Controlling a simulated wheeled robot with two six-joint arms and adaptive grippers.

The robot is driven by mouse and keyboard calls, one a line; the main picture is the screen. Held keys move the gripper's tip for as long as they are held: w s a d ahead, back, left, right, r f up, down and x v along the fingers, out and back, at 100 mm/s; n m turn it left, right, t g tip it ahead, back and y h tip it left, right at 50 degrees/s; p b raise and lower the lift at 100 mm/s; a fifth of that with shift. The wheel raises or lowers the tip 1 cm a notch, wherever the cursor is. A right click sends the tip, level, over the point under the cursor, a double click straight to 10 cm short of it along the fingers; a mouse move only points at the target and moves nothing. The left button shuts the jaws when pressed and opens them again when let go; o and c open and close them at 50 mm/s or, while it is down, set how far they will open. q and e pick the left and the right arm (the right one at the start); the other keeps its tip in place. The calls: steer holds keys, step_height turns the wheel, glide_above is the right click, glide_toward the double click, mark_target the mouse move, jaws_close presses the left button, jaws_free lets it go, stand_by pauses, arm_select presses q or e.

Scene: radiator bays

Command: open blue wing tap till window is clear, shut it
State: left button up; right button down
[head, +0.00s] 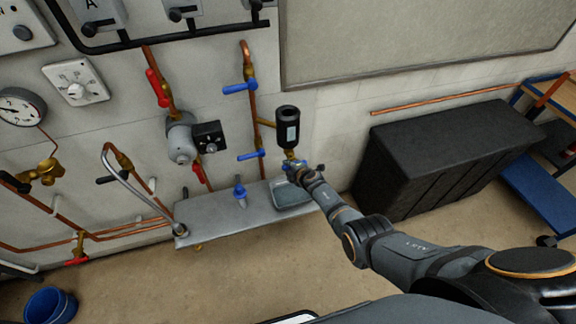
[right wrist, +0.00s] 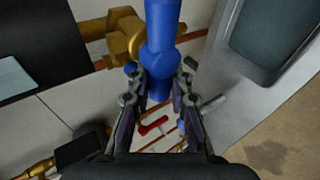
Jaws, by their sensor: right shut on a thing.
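The black vessel (head: 286,113) with a pale window (head: 291,133) hangs on the wall pipework. The blue wing tap (right wrist: 162,50) fills the top middle of the right wrist view, beside a brass fitting (right wrist: 122,38). My right gripper (head: 292,168) is just under the vessel in the head view. In the right wrist view its fingers (right wrist: 160,92) are shut on the lower part of the blue wing, one on each side. The tap is mostly hidden by the gripper in the head view. I cannot tell from the window what the vessel holds. My left gripper is out of view.
A grey tray (head: 291,196) sits on the metal shelf (head: 222,214) below the vessel. Other blue handles (head: 240,87) and red handles (head: 157,86) are on nearby pipes. A large black box (head: 440,155) stands on the right.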

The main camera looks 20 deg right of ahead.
steer(key=shift+f, duration=0.1)
steer(key=c, duration=1.2)
jaws_free()
steer(key=shift+s, duration=0.1)
steer(key=s+d, duration=0.1)
steer(key=s, duration=0.3)
steer(key=s+d, duration=0.1)
steer(key=s, duration=0.3)
steer(key=s+d, duration=0.1)
steer(key=s, duration=0.3)
steer(key=shift+s+r, duration=0.25)
steer(key=shift+r, duration=0.1)
